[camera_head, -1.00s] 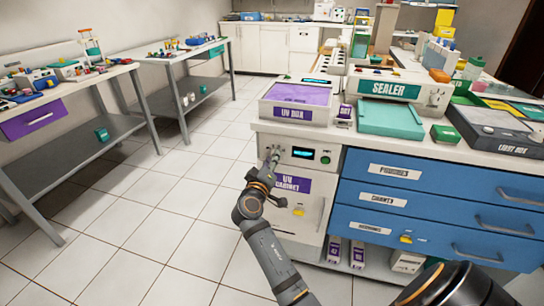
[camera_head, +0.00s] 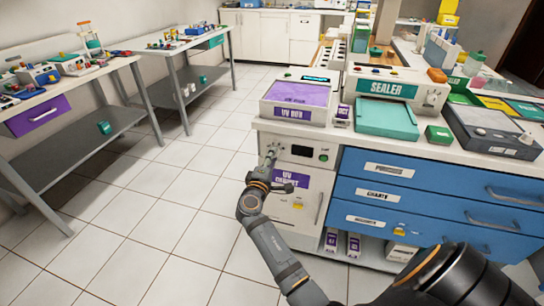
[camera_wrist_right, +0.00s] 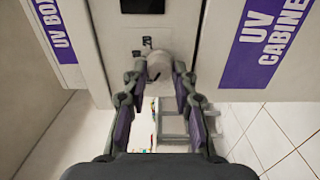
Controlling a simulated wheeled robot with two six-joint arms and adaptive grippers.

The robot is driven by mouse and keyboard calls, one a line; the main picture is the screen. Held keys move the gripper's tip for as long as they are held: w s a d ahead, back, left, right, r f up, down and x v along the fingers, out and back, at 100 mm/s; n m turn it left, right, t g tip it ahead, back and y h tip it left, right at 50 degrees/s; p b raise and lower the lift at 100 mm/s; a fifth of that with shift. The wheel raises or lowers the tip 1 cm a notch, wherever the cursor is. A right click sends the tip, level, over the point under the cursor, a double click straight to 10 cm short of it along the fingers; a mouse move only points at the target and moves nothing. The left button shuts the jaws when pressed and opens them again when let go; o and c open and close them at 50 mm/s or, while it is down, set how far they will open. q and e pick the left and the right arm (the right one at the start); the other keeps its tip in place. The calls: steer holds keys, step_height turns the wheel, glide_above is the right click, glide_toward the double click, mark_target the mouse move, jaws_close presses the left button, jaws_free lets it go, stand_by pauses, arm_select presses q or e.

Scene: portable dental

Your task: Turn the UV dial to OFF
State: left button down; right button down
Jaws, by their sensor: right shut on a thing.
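The UV dial (camera_wrist_right: 158,66) is a pale round knob on the front panel of the white UV cabinet (camera_head: 313,206), below a dark display (camera_head: 302,151). My right gripper (camera_head: 271,152) reaches the left part of this panel in the head view. In the right wrist view the fingers of my right gripper (camera_wrist_right: 160,82) are closed in on both sides of the dial and hold it. The dial's pointer and most of the small marks beside it cannot be read. My left gripper is not in view.
The purple-topped UV box (camera_head: 297,94) stands on the counter above the panel. A green button (camera_head: 323,157) sits right of the display. Blue drawers (camera_head: 420,197) with protruding handles are to the right. The tiled floor (camera_head: 150,220) left of the cabinet is clear.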

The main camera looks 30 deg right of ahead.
stand_by(0.5)
steer(key=c, duration=1.1)
jaws_free()
steer(key=shift+a, duration=0.1)
steer(key=shift+o, duration=0.2)
